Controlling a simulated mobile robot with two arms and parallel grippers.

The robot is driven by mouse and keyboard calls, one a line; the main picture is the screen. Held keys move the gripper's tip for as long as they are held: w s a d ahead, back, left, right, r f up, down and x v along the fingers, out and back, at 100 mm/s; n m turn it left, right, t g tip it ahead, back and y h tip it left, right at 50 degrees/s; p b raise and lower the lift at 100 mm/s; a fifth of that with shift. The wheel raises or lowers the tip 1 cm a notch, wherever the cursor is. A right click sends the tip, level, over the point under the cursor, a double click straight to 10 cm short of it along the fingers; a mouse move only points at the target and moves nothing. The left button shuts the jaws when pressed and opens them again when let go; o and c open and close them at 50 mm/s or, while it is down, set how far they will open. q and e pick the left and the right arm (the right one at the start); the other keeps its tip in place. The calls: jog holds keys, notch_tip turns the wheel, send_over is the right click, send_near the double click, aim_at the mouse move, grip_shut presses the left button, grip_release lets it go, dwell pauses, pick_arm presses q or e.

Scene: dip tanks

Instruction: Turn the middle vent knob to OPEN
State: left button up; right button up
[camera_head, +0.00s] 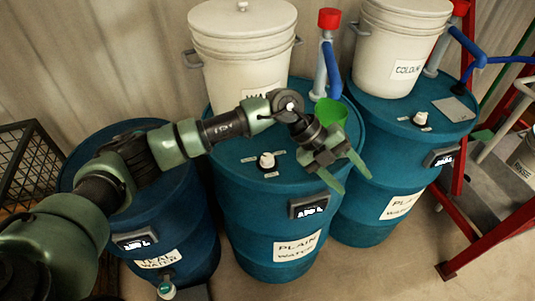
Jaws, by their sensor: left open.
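The middle vent knob (267,160) is a small cream knob on top of the middle blue drum (285,225). Small labels sit around it, too small to read, and its setting is unclear. My left gripper (356,183) is open and empty, with green fingers pointing down and to the right. It appears over the right front part of the middle drum's top, to the right of the knob and apart from it. Another cream knob (421,118) is on the right blue drum (385,190). My arm covers much of the left blue drum's top (110,134). My right gripper is out of view.
White buckets stand on the middle (245,50) and right (395,50) drums. Beside my gripper are a red-capped pipe (328,40) and a green funnel-like piece (331,112). A red frame (485,225) stands at right, a wire crate (30,165) at left.

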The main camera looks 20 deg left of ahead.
aim_at(267, 157)
pick_arm(q)
jog(key=w+a+y, duration=0.1)
jog(key=a+y, duration=0.1)
jog(key=a, duration=0.2)
jog(key=w+a+f+n+y, duration=0.1)
jog(key=w+a+y, duration=0.1)
jog(key=a, duration=0.3)
jog(key=w+a+y, duration=0.2)
jog(key=a, duration=0.2)
jog(key=shift+w+a+f+n+t, duration=0.15)
jog(key=shift+w+a+n+t, duration=0.05)
jog(key=shift+a+n+t, duration=0.1)
jog(key=a+y, duration=0.1)
jog(key=a, duration=0.1)
jog(key=w+a+r+n+y, duration=0.1)
jog(key=a, duration=0.2)
jog(key=a+r+y, duration=0.1)
jog(key=a, duration=0.2)
jog(key=shift+w+a+n, duration=0.2)
jog(key=shift+w+n, duration=0.1)
jog(key=shift+a+f+p, duration=0.1)
jog(key=shift+f+p, duration=0.25)
notch_tip(267, 157, down, 6)
jog(key=p, duration=0.2)
jog(key=shift+p, duration=0.3)
jog(key=shift+f, duration=0.55)
grip_shut()
